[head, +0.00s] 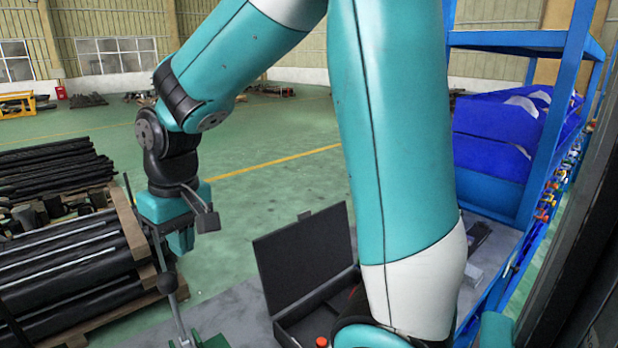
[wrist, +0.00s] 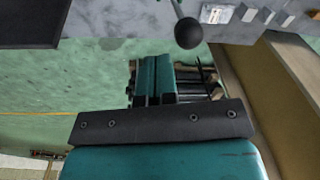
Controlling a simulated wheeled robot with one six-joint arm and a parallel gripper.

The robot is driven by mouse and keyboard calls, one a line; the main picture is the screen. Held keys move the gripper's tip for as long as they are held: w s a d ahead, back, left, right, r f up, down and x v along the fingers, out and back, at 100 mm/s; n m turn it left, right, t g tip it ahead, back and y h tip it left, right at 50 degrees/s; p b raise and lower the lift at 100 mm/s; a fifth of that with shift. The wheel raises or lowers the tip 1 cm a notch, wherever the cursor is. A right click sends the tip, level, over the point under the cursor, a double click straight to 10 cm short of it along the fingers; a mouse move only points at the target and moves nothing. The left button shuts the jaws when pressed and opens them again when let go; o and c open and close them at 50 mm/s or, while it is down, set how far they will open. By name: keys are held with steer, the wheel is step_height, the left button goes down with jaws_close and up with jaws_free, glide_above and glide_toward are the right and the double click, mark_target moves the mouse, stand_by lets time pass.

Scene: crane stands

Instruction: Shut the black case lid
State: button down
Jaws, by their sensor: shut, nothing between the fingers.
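The black case stands open on a grey table. Its lid (head: 303,258) is raised nearly upright, and its base (head: 305,322) is partly hidden behind my arm. My gripper (head: 183,246) hangs to the left of the lid, clear of it, with its fingers pointing down. In the wrist view my teal fingers (wrist: 155,62) are together with nothing held. A dark flat panel (wrist: 30,24) at the top left of the wrist view looks like part of the case.
Pallets of black pipes (head: 70,270) lie at left. A blue rack (head: 545,130) with blue bins stands at right. Green floor is open behind.

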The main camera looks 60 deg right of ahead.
steer(key=w+d+r+m+g+h+p, duration=0.25)
steer(key=w+d+m, duration=0.5)
steer(key=d, duration=0.65)
steer(key=w+d+m+g+y+p, duration=0.15)
steer(key=d+m+p, duration=0.55)
steer(key=d, duration=1.1)
steer(key=s+d+f+m+g+y, duration=0.1)
steer(key=s+d+f+m+y, duration=0.2)
steer(key=d+m, duration=0.4)
steer(key=s+a+f+h+b, duration=0.1)
steer(key=s+a+f+b, duration=0.1)
steer(key=s+f+b, duration=0.5)
steer(key=shift+w+b+x, duration=0.25)
steer(key=shift+b+x, duration=0.8)
steer(key=shift+x, duration=0.45)
steer(key=shift+d+f, duration=0.1)
steer(key=shift+f, duration=0.05)
